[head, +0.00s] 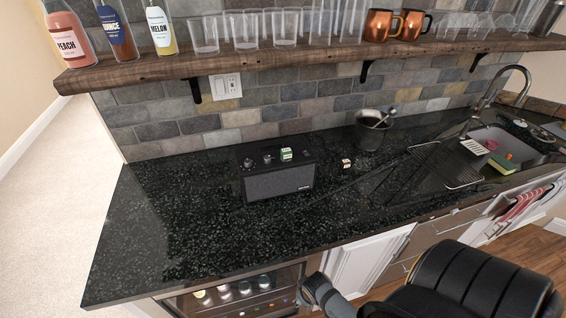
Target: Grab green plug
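A small green and white block-like item (286,154), which looks like the green plug, sits on top of a black speaker-like box (279,181) on the dark counter. A similar small item with orange-brown and white faces (346,163) lies on the counter just right of the box. Neither of my grippers shows in the head view, so I cannot see whether they are open or shut.
The speckled black counter (160,235) is clear left of the box. A wooden shelf (290,62) with bottles and glasses overhangs the back. A dark bucket (371,128), a wire rack (447,164) and a sink (505,140) are right. A black padded seat (470,278) stands in front.

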